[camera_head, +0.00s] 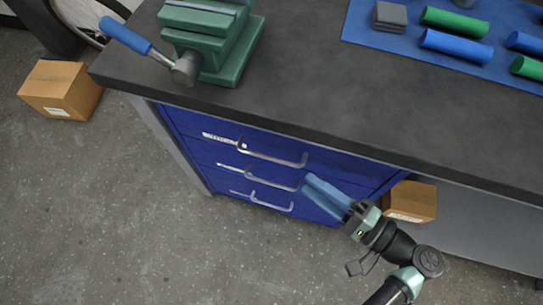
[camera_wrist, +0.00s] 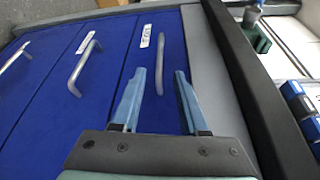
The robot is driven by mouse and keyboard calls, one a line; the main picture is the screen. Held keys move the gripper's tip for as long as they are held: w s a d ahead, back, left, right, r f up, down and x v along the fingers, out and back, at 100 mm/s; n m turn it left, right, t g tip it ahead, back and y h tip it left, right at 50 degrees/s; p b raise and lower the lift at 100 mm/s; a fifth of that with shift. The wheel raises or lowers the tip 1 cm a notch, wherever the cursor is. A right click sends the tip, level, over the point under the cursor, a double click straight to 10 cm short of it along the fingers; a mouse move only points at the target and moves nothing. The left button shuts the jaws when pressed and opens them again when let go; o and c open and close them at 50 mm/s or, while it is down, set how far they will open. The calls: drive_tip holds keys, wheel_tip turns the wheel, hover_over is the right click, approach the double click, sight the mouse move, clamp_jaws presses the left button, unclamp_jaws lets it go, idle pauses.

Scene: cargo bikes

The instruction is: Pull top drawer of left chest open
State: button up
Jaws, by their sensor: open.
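The blue chest (camera_head: 180,125) under the dark benchtop has three stacked drawers, all shut, each with a silver bar handle. The top drawer's handle (camera_head: 275,157) is just below the benchtop edge. In the wrist view, turned sideways, this handle (camera_wrist: 160,65) shows between the fingers, with the drawer's white label (camera_wrist: 146,36) beyond it. My gripper (camera_head: 314,185) is open and empty, in front of the chest near the right end of the top handles. Its two blue fingers (camera_wrist: 160,72) lie to either side of the handle in the picture; I cannot tell whether they reach around it.
The benchtop (camera_head: 310,95) overhangs the drawers. On it stand a green vise (camera_head: 215,40) with a blue-gripped lever and a blue mat (camera_head: 375,25) with several small parts. Cardboard boxes lie at left (camera_head: 62,88) and right of the chest (camera_head: 410,200). The floor in front is clear.

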sight(271, 158)
drive_tip(key=x, duration=1.1)
drive_tip(key=shift+w+a+b, duration=0.15)
drive_tip(key=shift+b, duration=0.25)
clamp_jaws()
idle(0.8)
